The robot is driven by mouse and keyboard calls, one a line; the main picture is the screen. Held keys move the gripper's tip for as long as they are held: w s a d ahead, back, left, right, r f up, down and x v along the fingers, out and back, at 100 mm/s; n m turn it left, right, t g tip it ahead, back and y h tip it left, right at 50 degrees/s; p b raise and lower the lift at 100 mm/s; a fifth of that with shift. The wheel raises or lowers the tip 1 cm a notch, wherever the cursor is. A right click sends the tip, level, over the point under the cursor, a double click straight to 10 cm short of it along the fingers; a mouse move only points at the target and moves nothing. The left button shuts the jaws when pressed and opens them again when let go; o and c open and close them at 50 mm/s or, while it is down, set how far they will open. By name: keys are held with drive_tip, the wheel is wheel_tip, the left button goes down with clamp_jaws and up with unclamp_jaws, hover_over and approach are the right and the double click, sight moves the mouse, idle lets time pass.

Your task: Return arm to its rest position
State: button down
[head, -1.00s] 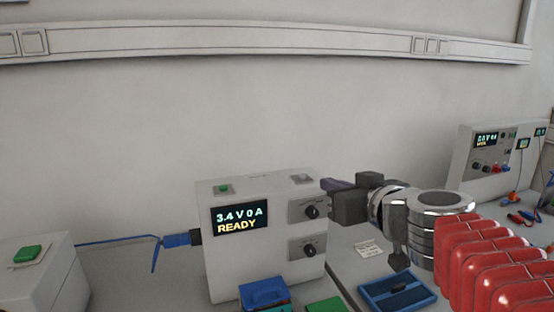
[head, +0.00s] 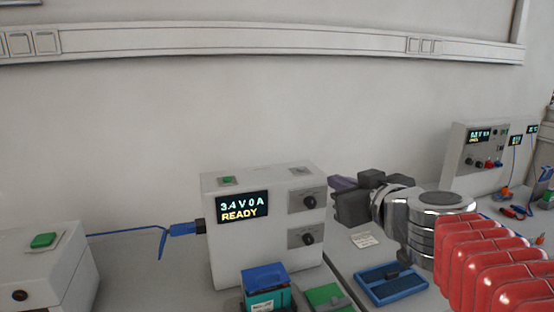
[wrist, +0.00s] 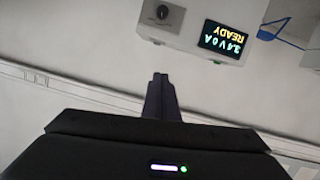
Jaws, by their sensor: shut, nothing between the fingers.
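My gripper (wrist: 160,82) shows in the wrist view with its two dark fingers together and nothing between them. In the head view my gripper (head: 342,184) is just right of the white battery cycler (head: 235,250), its fingers partly hidden behind dark wrist parts. My red-sleeved arm comes in from the lower right. The cycler's screen (head: 242,206) reads 3.4 V 0 A and READY. The cycler shows upside down in the wrist view (wrist: 180,20).
A blue-topped battery (head: 265,290) stands before the cycler, beside a green item (head: 325,297). A blue tray (head: 392,290) lies under my arm. A white box with a green button (head: 43,241) stands left, another instrument (head: 468,170) at right.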

drive_tip(key=d+f+m+h, duration=0.3)
drive_tip(key=d+h, duration=0.4)
drive_tip(key=d, duration=0.3)
drive_tip(key=s+d+f+m+g+h, duration=0.1)
drive_tip(key=s+d+f+g+h, duration=0.1)
drive_tip(key=s+d+f+g, duration=0.35)
drive_tip(key=s+a+f+g+y, duration=0.4)
drive_tip(key=s+a+f+y, duration=0.1)
drive_tip(key=s+a+f, duration=0.7)
drive_tip(key=shift+s+a+f+m, duration=0.25)
drive_tip(key=shift+s+f, duration=0.8)
drive_tip(key=shift+s, duration=1.35)
drive_tip(key=shift+d, duration=0.15)
drive_tip(key=shift+s, duration=0.1)
